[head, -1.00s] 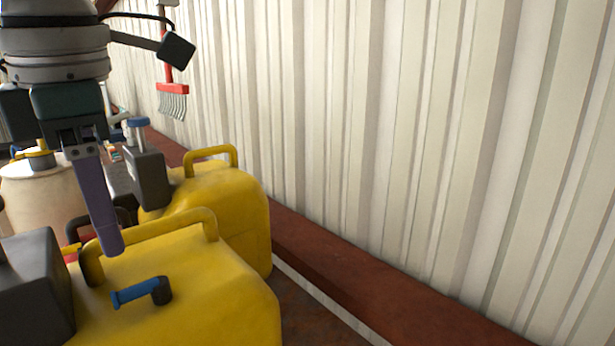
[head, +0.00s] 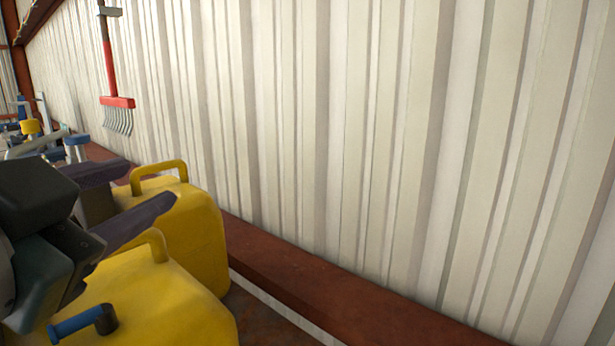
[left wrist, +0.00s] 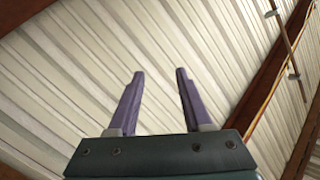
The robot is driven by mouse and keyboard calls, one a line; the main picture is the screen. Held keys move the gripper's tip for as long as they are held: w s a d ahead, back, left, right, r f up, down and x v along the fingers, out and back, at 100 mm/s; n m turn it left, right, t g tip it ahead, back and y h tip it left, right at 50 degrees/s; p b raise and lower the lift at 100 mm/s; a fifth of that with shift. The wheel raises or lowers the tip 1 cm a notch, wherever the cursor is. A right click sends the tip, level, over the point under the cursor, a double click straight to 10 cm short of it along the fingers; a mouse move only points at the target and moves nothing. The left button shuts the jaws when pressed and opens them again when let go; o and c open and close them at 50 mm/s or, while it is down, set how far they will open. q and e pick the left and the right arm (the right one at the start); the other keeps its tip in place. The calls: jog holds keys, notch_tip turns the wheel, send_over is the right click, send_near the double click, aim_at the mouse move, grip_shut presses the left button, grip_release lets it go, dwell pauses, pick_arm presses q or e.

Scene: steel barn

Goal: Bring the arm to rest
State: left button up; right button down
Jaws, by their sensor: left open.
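My left gripper (head: 150,192) reaches in from the left in the head view, above the yellow jerrycans. Its two purple fingers are apart and point right toward the wall. My right gripper is in neither view.
A near yellow jerrycan (head: 165,300) with a blue-handled part (head: 78,325) and a farther yellow jerrycan (head: 195,235) stand under the gripper. A rust-red beam (head: 300,285) runs along the wall's foot. A red rake (head: 117,102) hangs on the wall.

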pick_arm(q)
jog(key=s+a+f+n+g, duration=0.25)
jog(key=s+f+g, duration=0.35)
jog(key=s+f, duration=0.3)
jog(key=s+a+f+n+g, duration=0.1)
jog(key=s+f+n+g, duration=0.2)
jog(key=s+f+g, duration=0.5)
jog(key=s+r+p, duration=0.2)
jog(key=r+p, duration=0.8)
jog(key=p, duration=0.1)
jog(key=s+r+t+p, duration=0.1)
jog(key=s+r+p, duration=0.1)
jog(key=r+p, duration=0.9)
jog(key=shift+y+p, duration=0.3)
jog(key=shift+p, duration=0.3)
jog(key=shift+s+a+r, duration=0.1)
